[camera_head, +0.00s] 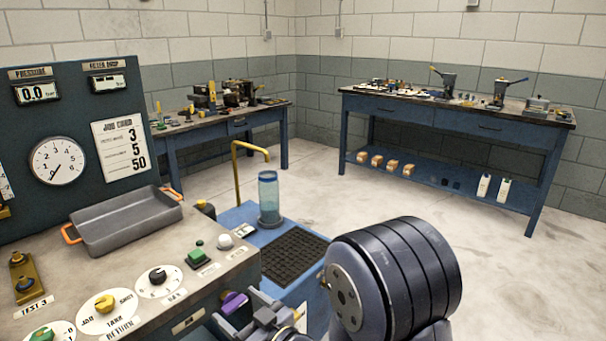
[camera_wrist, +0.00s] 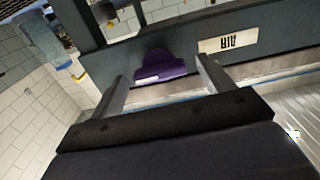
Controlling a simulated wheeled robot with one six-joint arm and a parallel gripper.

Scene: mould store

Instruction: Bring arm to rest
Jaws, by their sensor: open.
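My gripper (camera_head: 245,314) is at the bottom of the head view, low by the right front edge of the control bench. In the wrist view its two fingers (camera_wrist: 163,76) stand wide apart with nothing held between them. A purple handle (camera_head: 233,303) on the bench front shows just beyond the gripper. In the wrist view the purple handle (camera_wrist: 162,66) appears between the fingertips, beside a label reading AIR; I cannot tell whether a finger touches it. My arm's big dark joint hides part of the floor to the right.
The control bench (camera_head: 225,270) carries knobs, buttons and a grey tray (camera_head: 125,220) with orange handles. A blue stand (camera_head: 241,218) with a clear blue cylinder (camera_head: 269,197) and a black grate is close by. Workbenches (camera_head: 480,122) line the back; the floor between is clear.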

